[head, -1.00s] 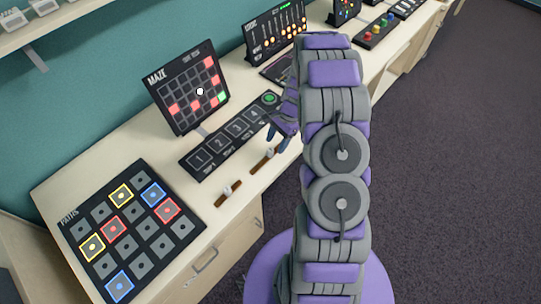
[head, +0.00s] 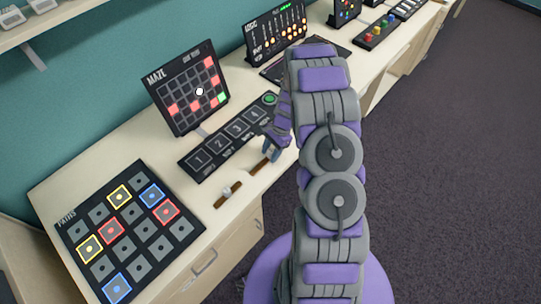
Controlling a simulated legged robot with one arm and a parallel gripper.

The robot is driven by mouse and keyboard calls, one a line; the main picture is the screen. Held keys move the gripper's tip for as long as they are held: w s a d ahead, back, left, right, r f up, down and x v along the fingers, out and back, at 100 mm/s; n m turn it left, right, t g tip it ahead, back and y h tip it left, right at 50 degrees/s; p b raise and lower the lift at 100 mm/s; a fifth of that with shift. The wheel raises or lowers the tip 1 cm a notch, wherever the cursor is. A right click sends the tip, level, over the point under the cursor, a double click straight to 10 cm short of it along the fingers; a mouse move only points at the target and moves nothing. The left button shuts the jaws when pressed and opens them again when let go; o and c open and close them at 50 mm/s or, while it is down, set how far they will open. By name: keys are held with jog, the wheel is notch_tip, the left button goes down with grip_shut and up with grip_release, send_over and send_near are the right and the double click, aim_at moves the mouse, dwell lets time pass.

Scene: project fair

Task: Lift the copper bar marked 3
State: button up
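Two thin brown, copper-like bars lie on the bench in front of the black strip with squares 1 to 4 (head: 237,135). The nearer bar (head: 222,200) has a pale round knob on top and lies clear of my gripper. The farther bar (head: 256,169) is partly hidden by my gripper (head: 271,152), and its knob does not show. My gripper points down at this bar, with its fingers at or just above it. Contact and finger gap cannot be made out. No number is readable on either bar.
A black PATHS board (head: 130,232) with coloured squares lies at the near left. The upright MAZE panel (head: 187,88) stands behind the strip, and a LOGIC panel (head: 275,30) stands farther back. Bare bench top lies around the nearer bar.

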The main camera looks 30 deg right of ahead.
grip_shut()
dwell(0.5)
